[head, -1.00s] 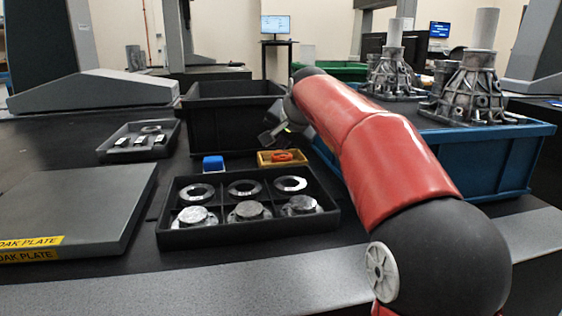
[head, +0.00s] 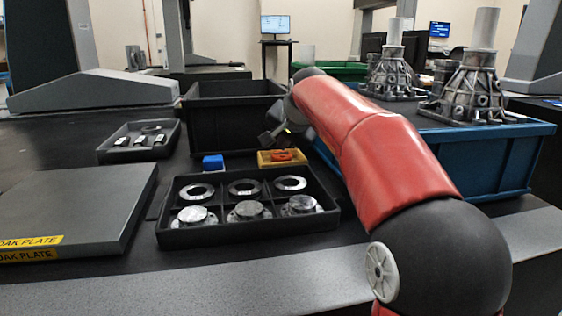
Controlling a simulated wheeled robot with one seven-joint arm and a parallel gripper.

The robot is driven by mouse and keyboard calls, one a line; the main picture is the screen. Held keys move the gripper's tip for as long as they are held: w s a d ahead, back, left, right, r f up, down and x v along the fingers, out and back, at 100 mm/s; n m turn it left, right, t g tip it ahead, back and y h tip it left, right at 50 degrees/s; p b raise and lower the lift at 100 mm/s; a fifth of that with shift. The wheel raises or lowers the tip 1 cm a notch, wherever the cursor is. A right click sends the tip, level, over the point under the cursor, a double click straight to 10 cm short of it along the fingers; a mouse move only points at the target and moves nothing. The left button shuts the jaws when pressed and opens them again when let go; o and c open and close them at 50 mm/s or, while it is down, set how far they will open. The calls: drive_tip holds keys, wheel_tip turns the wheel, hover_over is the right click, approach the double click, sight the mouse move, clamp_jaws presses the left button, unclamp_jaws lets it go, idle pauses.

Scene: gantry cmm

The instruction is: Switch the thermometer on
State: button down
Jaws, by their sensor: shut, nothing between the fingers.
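An orange object (head: 281,155) lies in a small yellow tray (head: 264,164) behind the black compartment tray. It may be the thermometer, but it is too small to tell, and no switch or display can be made out. My gripper (head: 268,139) is a dark shape at the end of my red arm, just above and behind the yellow tray. It is shut and empty. It appears apart from the orange object, though the gap is hard to judge. My arm hides part of the area to the right.
A blue block (head: 213,162) sits left of the yellow tray. In front, a black compartment tray (head: 250,239) holds metal rings and flanged parts. A black bin (head: 222,100) stands behind, a blue bin (head: 500,160) with castings at right. A grey plate (head: 70,205) lies left.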

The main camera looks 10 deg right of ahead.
sight(284, 158)
drive_tip(key=shift+f, duration=0.35)
drive_tip(key=shift+f, duration=0.2)
idle(0.4)
drive_tip(key=shift+r, duration=0.1)
drive_tip(key=shift+r+p, duration=0.45)
drive_tip(key=shift+r, duration=0.15)
wheel_tip(284, 158, up, 6)
drive_tip(key=p, duration=0.5)
drive_tip(key=shift+p, duration=0.35)
